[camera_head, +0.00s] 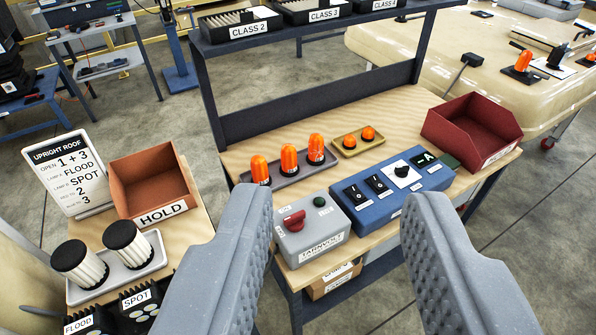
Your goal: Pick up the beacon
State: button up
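My gripper (336,198) is open and empty, its two grey fingers spread wide in front of the workbench. Three upright orange beacons, a left one (260,169), a middle one (289,158) and a right one (316,148), stand in a row on a grey tray (287,179). They lie beyond the fingertips, in the gap between the fingers and left of its middle. Two smaller orange domes (359,134) sit in a yellow tray (346,152) to their right. More orange beacons (523,61) stand on the large cream surface at the upper right. Which beacon is meant cannot be told.
A grey switch box (312,245) and blue control panel (405,205) stand in front of the trays. A red bin (470,130) is at right. A brown HOLD bin (150,180), a sign (68,172) and two ribbed cylinders (128,245) are at left. A labelled shelf (300,35) overhangs behind.

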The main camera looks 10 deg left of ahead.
aim_at(260, 174)
jog(key=z, duration=0.1)
jog(key=i, duration=1)
jog(key=u, duration=0.1)
